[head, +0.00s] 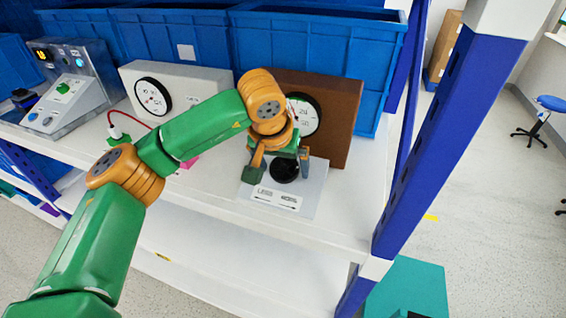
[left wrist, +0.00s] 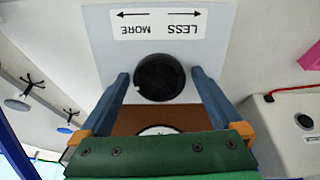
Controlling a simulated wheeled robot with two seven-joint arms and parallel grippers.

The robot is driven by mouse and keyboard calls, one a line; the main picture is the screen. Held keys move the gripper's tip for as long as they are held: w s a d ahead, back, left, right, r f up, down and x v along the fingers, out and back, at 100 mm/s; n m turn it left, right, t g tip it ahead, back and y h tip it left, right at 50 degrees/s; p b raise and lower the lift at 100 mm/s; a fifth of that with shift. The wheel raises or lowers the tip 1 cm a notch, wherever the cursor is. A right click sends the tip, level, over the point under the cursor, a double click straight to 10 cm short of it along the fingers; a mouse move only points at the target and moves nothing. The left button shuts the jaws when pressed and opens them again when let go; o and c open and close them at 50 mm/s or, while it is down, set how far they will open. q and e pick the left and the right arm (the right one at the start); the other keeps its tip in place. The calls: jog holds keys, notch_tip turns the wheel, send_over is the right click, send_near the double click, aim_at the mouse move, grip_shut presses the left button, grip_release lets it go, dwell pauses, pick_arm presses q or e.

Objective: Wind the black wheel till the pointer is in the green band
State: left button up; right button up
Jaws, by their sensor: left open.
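The black wheel (head: 286,173) sits on a light plate (head: 300,198) with a LESS/MORE arrow label, in front of a brown box (head: 343,125). My left gripper (head: 277,171) is open above it, one finger on each side. In the left wrist view the wheel (left wrist: 160,78) lies between the two blue-grey fingertips (left wrist: 160,76), with a gap at its sides; I cannot tell how far above it they are. A white dial (head: 306,116) on the brown box is partly hidden by my wrist. Its pointer and green band cannot be made out. My right gripper is not in view.
A white box with another dial (head: 153,97) and a grey control panel (head: 68,95) stand to the left on the white shelf (head: 345,220). Blue bins (head: 310,50) line the back. A blue shelf post (head: 425,130) rises at the right.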

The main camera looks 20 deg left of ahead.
pick_arm(q)
jog(key=shift+c, duration=0.6)
jog(key=shift+s+r, duration=0.1)
jog(key=c, duration=1.1)
jog(key=shift+n, duration=0.3)
jog(key=n+b, duration=0.1)
jog(key=n, duration=0.1)
jog(key=shift+d+n, duration=0.1)
jog(key=shift+n, duration=0.3)
jog(key=n+b, duration=0.1)
jog(key=n, duration=0.4)
jog(key=shift+n+b, duration=0.3)
jog(key=shift+b, duration=0.1)
jog(key=n+b, duration=0.1)
jog(key=n, duration=0.4)
jog(key=shift+d+r, duration=0.1)
jog(key=shift+w+r+n+b, duration=0.1)
jog(key=shift+w+n+b, duration=0.1)
jog(key=shift+n, duration=1)
jog(key=shift+w+r+n+b, duration=0.1)
jog(key=shift+n+b, duration=0.1)
jog(key=shift+n, duration=1)
